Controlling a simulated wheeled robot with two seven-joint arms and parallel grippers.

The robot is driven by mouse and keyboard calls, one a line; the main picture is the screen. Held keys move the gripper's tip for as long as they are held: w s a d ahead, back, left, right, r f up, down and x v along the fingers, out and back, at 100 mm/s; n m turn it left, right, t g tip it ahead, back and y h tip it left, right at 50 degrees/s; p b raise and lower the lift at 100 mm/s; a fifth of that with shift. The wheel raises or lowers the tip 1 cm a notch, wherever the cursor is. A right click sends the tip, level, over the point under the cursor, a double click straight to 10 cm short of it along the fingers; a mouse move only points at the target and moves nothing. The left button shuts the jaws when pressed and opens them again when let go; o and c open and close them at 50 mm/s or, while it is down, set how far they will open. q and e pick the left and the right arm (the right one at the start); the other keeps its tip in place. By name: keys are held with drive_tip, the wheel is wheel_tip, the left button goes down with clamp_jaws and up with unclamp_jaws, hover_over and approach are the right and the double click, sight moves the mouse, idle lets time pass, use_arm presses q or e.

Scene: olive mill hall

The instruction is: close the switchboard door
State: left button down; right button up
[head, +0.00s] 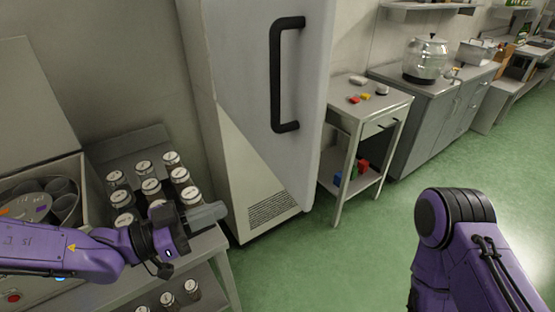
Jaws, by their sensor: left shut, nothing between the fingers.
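The switchboard appears to be the tall pale cabinet (265,195) in the middle of the head view; no label shows on it. Its door (245,50) carries a long black vertical handle (277,75). The door's lower edge slants away from the cabinet front, so the door stands open, hinged on the left. The inside is hidden behind it. My left gripper (212,213) is shut and empty, over the bench to the left of the cabinet and well below the handle, apart from the door. My right arm shows at the lower right, but its gripper is out of view.
Several lidded jars (151,187) stand on the bench below my left arm. An open-lidded machine (62,207) with round cups is at the left. A small metal table (345,105) with coloured blocks stands right of the cabinet. The green floor (375,235) before it is clear.

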use_arm(q)
drive_tip(key=r+m, duration=0.1)
drive_tip(key=r, duration=0.1)
drive_tip(key=p, duration=0.3)
approach(291, 180)
drive_tip(key=shift+h, duration=0.3)
drive_tip(key=x, duration=0.5)
drive_tip(key=shift+w+d+f, duration=0.1)
drive_tip(key=shift+w+d, duration=0.1)
drive_tip(key=shift+d, duration=0.05)
drive_tip(key=shift+w+d+f, duration=0.1)
drive_tip(key=shift+w+d, duration=0.2)
drive_tip(key=shift+d, duration=0.2)
